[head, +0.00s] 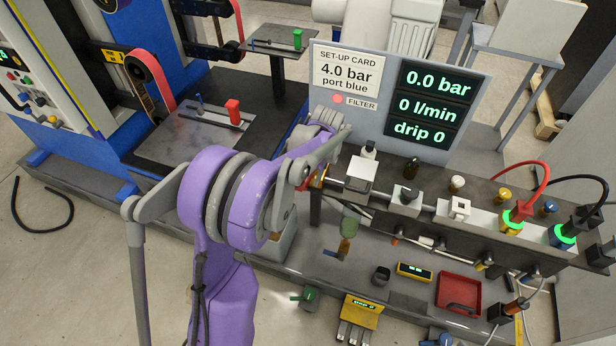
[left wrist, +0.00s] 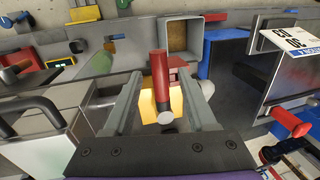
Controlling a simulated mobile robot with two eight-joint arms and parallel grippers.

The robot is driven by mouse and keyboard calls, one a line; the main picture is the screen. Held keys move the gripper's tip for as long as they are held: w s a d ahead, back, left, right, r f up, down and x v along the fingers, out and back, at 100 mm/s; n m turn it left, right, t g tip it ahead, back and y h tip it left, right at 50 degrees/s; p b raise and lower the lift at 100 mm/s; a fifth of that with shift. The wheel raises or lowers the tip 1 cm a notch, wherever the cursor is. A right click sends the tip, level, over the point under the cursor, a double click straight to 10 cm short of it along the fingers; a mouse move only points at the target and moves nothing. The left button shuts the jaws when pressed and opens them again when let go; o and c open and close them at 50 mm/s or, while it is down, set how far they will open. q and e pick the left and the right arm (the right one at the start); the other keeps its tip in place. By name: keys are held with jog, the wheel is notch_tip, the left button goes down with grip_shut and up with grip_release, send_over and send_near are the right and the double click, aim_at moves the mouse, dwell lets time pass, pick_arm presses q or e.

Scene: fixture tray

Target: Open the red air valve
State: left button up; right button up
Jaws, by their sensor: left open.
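The red air valve has a red lever handle (left wrist: 159,72) on a yellow body (left wrist: 150,106). In the left wrist view the lever stands between the two fingers of my left gripper (left wrist: 160,98). The gripper is open, with a gap visible on each side of the lever. In the head view my purple arm and left gripper (head: 306,176) reach the left end of the rail, where a little of the valve's red and yellow (head: 318,179) shows. The rest of the valve is hidden there. My right gripper is not in view.
The display panel (head: 392,149) behind the rail reads 0.0 bar, 0 l/min and drip 0. Grey and white units (head: 406,197) line the rail to the right. A red-handled clamp (head: 233,112) stands on the fixture plate at left. A square grey bin (left wrist: 184,20) lies beyond the lever.

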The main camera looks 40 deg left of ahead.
pick_arm(q)
jog(key=shift+a+f, duration=0.1)
jog(key=shift+f, duration=0.25)
grip_shut()
dwell(1.2)
